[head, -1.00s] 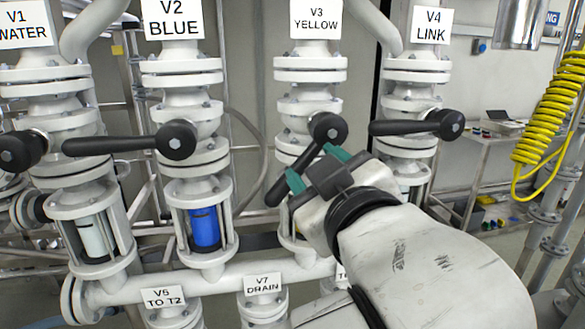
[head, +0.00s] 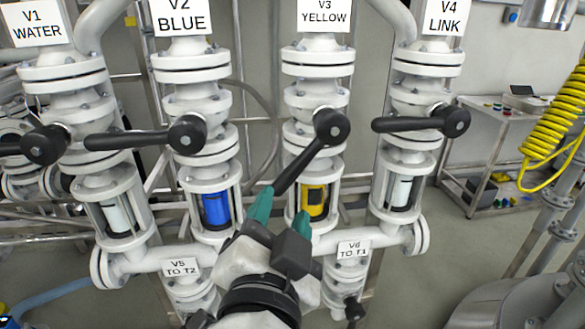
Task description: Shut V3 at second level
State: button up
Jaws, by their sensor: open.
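The V3 YELLOW label (head: 324,14) hangs above the third valve column. Its black lever (head: 304,160) slants down and left from a round hub at an angle between level and upright. The sight glass (head: 314,200) below it shows yellow. My gripper (head: 281,211) has teal fingertips and is open and empty. It points up just below the lever's lower end, with one fingertip to the left and one to the right of it. I cannot tell whether the fingers touch the lever or how far in front they are.
The V2 lever (head: 146,136) and V4 lever (head: 422,124) lie nearly level to either side, as does the V1 lever (head: 40,146). A white manifold pipe (head: 155,262) runs below. A yellow coiled hose (head: 552,115) and a trolley (head: 500,115) are at right.

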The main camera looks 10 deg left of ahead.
aim_at(290, 176)
jog(key=w+p, duration=0.2)
jog(key=w, duration=0.6)
jog(key=shift+w+r, duration=0.15)
jog(key=shift+w, duration=0.1)
jog(key=shift+w+a+p, duration=0.1)
jog(key=shift+w+p, duration=0.25)
jog(key=shift+w, duration=0.35)
jog(key=shift+c, duration=0.2)
grip_shut()
